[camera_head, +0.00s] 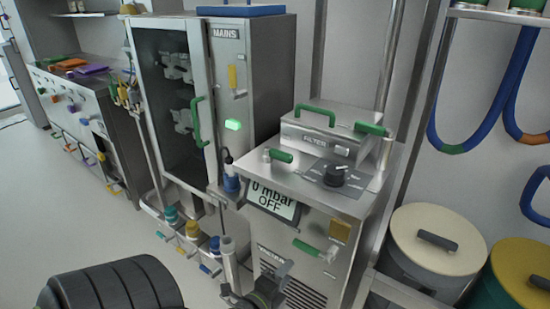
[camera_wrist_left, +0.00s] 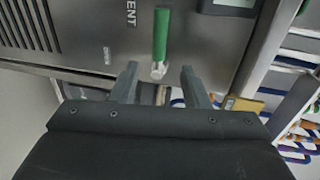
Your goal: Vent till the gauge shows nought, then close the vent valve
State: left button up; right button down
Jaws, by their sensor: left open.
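The gauge display (camera_head: 271,199) on the front of the steel vacuum unit reads "0 mbar OFF" in the head view. The vent valve's green lever (camera_head: 308,248) is on the front panel below it and lies roughly level. In the left wrist view the green lever (camera_wrist_left: 161,35) runs parallel to the lettering "ENT", its metal pivot at the end nearer my fingers. My left gripper (camera_head: 277,274) is open, low in front of the panel. Its two fingertips (camera_wrist_left: 159,78) show on either side of the pivot end, with nothing gripped. My right gripper is not in view.
A tall MAINS cabinet (camera_head: 225,80) stands to the left. Lidded bins (camera_head: 437,240) stand at the right. Open floor (camera_head: 70,210) lies at the left.

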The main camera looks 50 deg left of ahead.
pick_arm(q)
jog(key=v, duration=0.4)
jog(key=shift+s+r, duration=0.1)
jog(key=shift+s, duration=0.1)
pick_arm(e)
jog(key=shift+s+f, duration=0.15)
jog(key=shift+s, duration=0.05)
